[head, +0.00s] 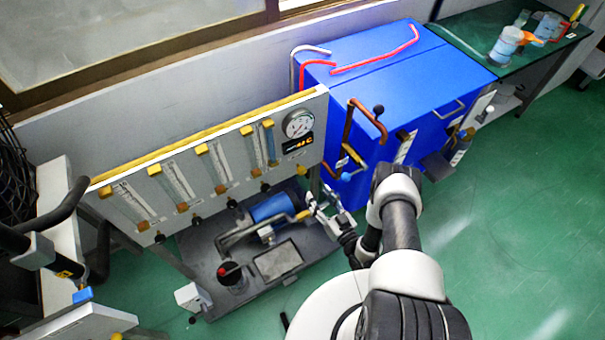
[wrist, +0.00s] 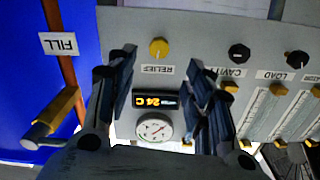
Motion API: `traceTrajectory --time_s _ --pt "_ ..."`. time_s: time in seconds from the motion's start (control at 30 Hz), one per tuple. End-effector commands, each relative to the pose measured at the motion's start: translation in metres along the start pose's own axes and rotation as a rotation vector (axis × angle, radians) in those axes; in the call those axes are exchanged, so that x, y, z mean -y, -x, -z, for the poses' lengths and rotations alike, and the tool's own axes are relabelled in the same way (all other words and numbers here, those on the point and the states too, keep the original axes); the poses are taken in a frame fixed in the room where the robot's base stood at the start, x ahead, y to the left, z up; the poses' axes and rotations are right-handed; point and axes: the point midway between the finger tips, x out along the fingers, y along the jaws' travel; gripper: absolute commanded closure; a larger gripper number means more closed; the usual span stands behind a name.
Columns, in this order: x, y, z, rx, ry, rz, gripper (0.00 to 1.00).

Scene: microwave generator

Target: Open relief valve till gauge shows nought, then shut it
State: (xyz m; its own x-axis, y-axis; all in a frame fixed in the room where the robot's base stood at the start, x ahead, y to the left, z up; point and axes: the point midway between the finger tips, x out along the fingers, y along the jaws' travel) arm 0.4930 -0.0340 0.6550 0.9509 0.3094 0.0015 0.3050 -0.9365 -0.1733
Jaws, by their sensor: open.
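The relief valve is a yellow knob (wrist: 158,47) above the RELIEF label, which appears upside down in the wrist view. The knob also shows at the panel's lower right in the head view (head: 302,169). The round white gauge (wrist: 154,127) shows between my fingers, under a lit orange display (wrist: 156,101). In the head view the gauge (head: 298,124) is at the panel's upper right. Its needle is too small to read surely. My gripper (wrist: 160,95) is open and empty, facing the panel; in the head view it (head: 330,210) is below and right of the relief knob, apart from it.
Black CAVITY (wrist: 238,52) and LOAD (wrist: 296,60) knobs sit beside the relief knob. A yellow-handled FILL valve (wrist: 55,110) is on a copper pipe by the blue cabinet (head: 390,75). A cart with a blue pump (head: 272,207) stands below the panel. Green floor is clear at right.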

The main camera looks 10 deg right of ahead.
Motion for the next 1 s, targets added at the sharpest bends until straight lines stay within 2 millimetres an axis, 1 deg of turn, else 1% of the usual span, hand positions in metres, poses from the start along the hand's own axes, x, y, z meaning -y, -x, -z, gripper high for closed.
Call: traceTrajectory --time_s 0.03,0.3,0.4,0.5,0.6,0.7,1.0 --pt "0.001 -0.013 -0.002 -0.002 0.003 0.007 0.53" --pt "0.001 -0.071 -0.002 -0.001 0.002 0.005 0.53" --pt "0.001 -0.089 -0.002 -0.001 0.002 0.004 0.53" --pt "0.000 -0.103 -0.002 0.000 0.001 0.002 0.53" --pt "0.000 -0.112 -0.001 0.000 0.001 0.000 0.53" --pt "0.000 -0.117 -0.001 0.002 -0.001 0.000 0.53" --pt "0.000 -0.118 0.000 0.001 -0.001 -0.001 0.53"
